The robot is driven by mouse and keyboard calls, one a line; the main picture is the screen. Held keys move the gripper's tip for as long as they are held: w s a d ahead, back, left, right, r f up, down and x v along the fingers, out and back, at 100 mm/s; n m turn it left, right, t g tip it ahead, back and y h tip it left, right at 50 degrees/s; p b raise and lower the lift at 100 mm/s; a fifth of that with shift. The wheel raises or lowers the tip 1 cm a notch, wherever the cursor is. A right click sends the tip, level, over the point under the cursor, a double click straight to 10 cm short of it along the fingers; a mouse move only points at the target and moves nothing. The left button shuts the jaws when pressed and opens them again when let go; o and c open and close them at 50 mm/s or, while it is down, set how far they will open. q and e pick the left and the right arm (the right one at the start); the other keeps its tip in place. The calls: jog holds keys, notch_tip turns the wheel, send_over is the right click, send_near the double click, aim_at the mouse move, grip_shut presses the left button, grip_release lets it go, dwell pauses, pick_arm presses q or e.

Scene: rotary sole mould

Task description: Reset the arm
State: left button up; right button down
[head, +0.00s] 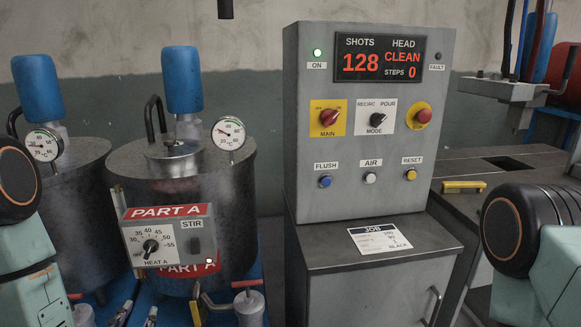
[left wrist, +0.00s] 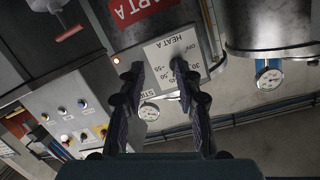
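My left gripper (left wrist: 159,70) shows in the left wrist view, with its two dark fingers apart and nothing seen between them. Beyond its fingertips is the upside-down white HEAT A panel (left wrist: 165,50); I cannot tell how far the tips are from it. In the head view the same HEAT A panel (head: 159,250), with its black knob, hangs on the PART A tank (head: 228,185). Only links of my two arms show at the left and right edges of the head view. My right gripper is not in view.
A grey control cabinet (head: 300,130) stands in the middle, its display reading 128 shots and CLEAN. A job card (head: 380,239) lies on the ledge below. A second tank (head: 85,200) stands at left. A bench (head: 535,160) with a yellow-handled item (head: 463,187) is at right.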

pick_arm(q)
jog(key=s+d+f+n+g+h+b, duration=0.1)
jog(key=s+d+f+g, duration=0.3)
jog(key=f, duration=0.3)
jog(key=s+d+f+n+g+h, duration=0.2)
jog(key=s+f+g, duration=0.2)
jog(key=s+f, duration=0.35)
jog(key=s+d+f+g+b, duration=0.1)
jog(key=s+f+g+b, duration=0.1)
jog(key=s, duration=0.6)
jog(key=s+d+f+g+b, duration=0.1)
jog(key=s+d+f+g, duration=0.1)
jog(key=s+f+g, duration=0.3)
jog(key=s+f, duration=0.1)
jog(key=s, duration=0.2)
jog(key=shift+d+f+m+b, duration=0.25)
jog(key=shift+f+m+b, duration=0.05)
jog(key=shift+m+b, duration=0.1)
jog(key=shift+s+a, duration=0.1)
